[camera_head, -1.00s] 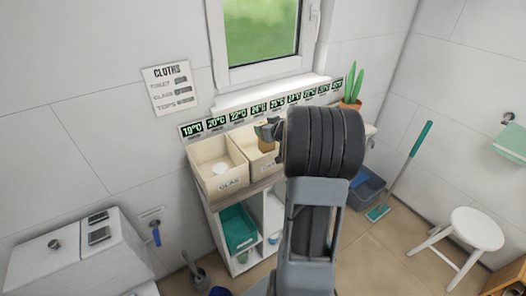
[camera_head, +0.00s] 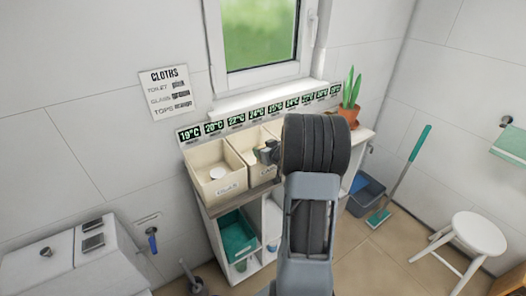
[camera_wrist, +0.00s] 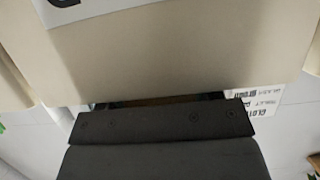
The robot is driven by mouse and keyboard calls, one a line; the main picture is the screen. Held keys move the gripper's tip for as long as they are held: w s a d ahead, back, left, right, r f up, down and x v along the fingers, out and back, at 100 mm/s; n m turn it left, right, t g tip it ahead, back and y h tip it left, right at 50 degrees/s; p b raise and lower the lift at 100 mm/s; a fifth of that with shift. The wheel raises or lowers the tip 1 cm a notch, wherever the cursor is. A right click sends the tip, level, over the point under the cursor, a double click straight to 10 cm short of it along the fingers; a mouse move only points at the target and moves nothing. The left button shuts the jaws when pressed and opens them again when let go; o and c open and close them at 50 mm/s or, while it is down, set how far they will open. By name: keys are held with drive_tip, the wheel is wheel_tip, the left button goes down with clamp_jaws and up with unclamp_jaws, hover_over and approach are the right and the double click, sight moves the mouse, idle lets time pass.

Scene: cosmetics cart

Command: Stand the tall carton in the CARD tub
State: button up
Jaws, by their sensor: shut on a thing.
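The CARD tub (camera_head: 256,177) is a cream open box on the cart top, with a label on its front. My gripper (camera_head: 266,153) is over its opening, fingers level with or just below the rim. In the wrist view the tub's cream front wall (camera_wrist: 180,50) fills the upper part, with part of a dark letter on its label. A thin brown strip (camera_wrist: 168,98) shows between the wall and my gripper body. It seems to be the tall carton, held in the shut jaws. Most of the carton is hidden, so its tilt and contact with the tub floor cannot be told.
The GLAS tub (camera_head: 214,173) with a white round thing in it stands directly left. A row of temperature labels (camera_head: 257,111) runs behind. A potted plant (camera_head: 350,97) stands at the right end. My arm hides the cart top right of the CARD tub.

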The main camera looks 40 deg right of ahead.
drive_tip(key=shift+f, duration=0.15)
drive_tip(key=shift+s+a+f+b, duration=0.2)
drive_tip(key=shift+f+b, duration=0.25)
drive_tip(key=shift+f, duration=0.2)
drive_tip(key=o, duration=0.9)
drive_tip(key=shift+d+f, duration=0.1)
drive_tip(key=shift+r+p, duration=0.45)
drive_tip(key=shift+r, duration=0.2)
drive_tip(key=d+r+v, duration=0.1)
drive_tip(key=v, duration=1)
drive_tip(key=a+r+m+g+h, duration=0.1)
drive_tip(key=a+r+g+h, duration=0.3)
drive_tip(key=a, duration=0.4)
drive_tip(key=s+a+g+y, duration=0.1)
drive_tip(key=s+a, duration=0.2)
drive_tip(key=a, duration=0.3)
drive_tip(key=s+a+n+g+y, duration=0.1)
drive_tip(key=s+a+g+y, duration=0.1)
drive_tip(key=s+a, duration=0.2)
drive_tip(key=s+a+g+y, duration=0.1)
drive_tip(key=s+a, duration=0.3)
drive_tip(key=a, duration=0.4)
drive_tip(key=shift+s+a+f+n+g+y+p, duration=0.2)
drive_tip(key=shift+s+n+g+y+p, duration=0.15)
drive_tip(key=shift+g, duration=0.25)
